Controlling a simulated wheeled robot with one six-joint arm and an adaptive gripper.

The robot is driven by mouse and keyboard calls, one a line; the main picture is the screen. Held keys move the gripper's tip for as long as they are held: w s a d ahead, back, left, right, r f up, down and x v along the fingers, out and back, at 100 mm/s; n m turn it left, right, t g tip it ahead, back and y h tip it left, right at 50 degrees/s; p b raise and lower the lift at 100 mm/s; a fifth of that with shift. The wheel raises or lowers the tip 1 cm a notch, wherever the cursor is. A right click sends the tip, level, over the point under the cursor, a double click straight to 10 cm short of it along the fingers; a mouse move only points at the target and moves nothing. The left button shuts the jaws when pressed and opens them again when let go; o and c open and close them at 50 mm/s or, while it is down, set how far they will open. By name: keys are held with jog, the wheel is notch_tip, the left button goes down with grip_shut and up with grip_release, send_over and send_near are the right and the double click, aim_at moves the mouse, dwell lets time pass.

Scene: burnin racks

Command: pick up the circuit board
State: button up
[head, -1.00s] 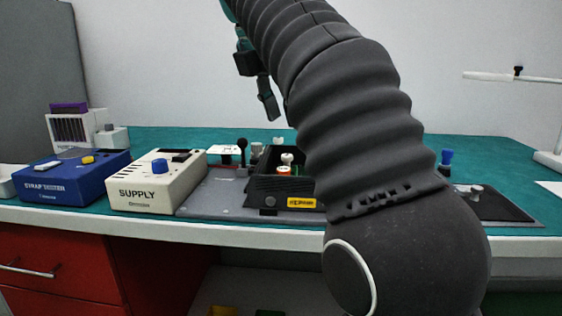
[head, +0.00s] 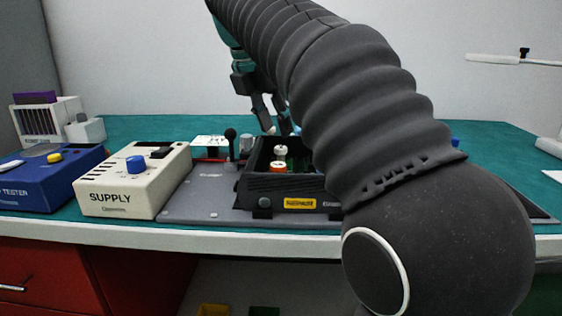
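My gripper (head: 277,128) hangs from the arm at upper centre, fingers pointing down behind the black open-topped box (head: 288,190). Its two dark fingers stand apart, with nothing seen between them. The box has a yellow label and holds small parts with white and orange tops. A dark green piece (head: 297,157) shows inside the box beside my arm; I cannot tell whether it is the circuit board. No circuit board can be made out for certain, and my arm hides the right part of the box and the bench behind it.
The cream SUPPLY unit (head: 118,199) and the blue tester (head: 40,185) stand left of the grey plate (head: 195,205). A black-knobbed lever (head: 230,136) rises near a white-topped piece (head: 209,141). The green bench top (head: 160,127) is clear at the back left.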

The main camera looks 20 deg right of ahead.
aim_at(281, 147)
jog(key=shift+a+b+x, duration=0.2)
jog(key=shift+b+x, duration=0.4)
jog(key=shift+x, duration=2.7)
grip_shut()
